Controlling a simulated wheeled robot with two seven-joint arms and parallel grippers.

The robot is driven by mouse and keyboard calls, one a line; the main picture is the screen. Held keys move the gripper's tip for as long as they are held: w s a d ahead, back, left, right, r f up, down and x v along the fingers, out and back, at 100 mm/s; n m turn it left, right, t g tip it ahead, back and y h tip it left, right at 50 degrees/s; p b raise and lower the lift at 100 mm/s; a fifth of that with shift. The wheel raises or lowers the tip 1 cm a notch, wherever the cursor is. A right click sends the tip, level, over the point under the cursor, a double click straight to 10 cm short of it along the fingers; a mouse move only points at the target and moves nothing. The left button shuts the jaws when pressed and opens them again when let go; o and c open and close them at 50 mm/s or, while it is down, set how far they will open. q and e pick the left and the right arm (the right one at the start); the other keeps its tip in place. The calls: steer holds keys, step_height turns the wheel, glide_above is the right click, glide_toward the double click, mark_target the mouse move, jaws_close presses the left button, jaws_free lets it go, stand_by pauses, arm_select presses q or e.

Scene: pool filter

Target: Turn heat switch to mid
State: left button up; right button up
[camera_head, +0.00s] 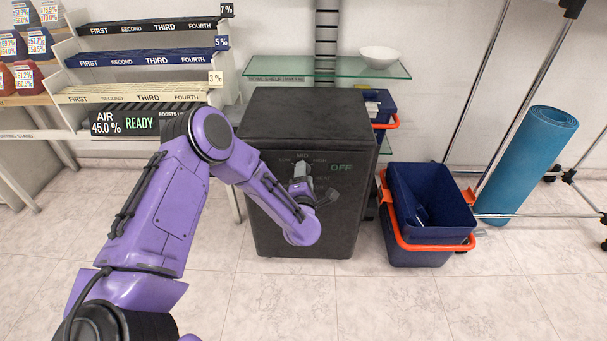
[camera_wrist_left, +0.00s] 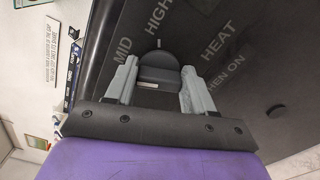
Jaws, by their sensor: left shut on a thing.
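The heater is a dark box (camera_head: 335,120) against the wall, with LOW, MID, HIGH and HEAT lettering on its front and a green OFF. The heat switch, a round dark knob (camera_wrist_left: 160,68), shows in the left wrist view, with a pale tick near its edge on the HIGH side. MID is printed to its upper left, HIGH above it. My left gripper (camera_head: 301,186) is at the box front; in the left wrist view (camera_wrist_left: 160,76) its grey fingers sit on either side of the knob, shut on it. In the head view the gripper and arm hide most of the knob.
Blue bins with orange handles (camera_head: 408,248) stand right of the box. A rolled blue mat (camera_head: 528,163) leans by a metal rack. A glass shelf (camera_head: 270,68) with a white bowl (camera_head: 380,57) is behind. A labelled shelf rack (camera_head: 75,93) is left. The front floor is clear.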

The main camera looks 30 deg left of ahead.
arm_select(q)
steer(key=shift+w+m+p, duration=0.1)
steer(key=shift+m+p, duration=0.3)
steer(key=shift+m, duration=1.4)
steer(key=o, duration=1)
steer(key=shift+o, duration=0.2)
steer(key=shift+f, duration=0.1)
steer(key=v, duration=1)
steer(key=shift+s+p, duration=0.2)
steer(key=shift+p, duration=0.2)
steer(key=shift+d, duration=0.2)
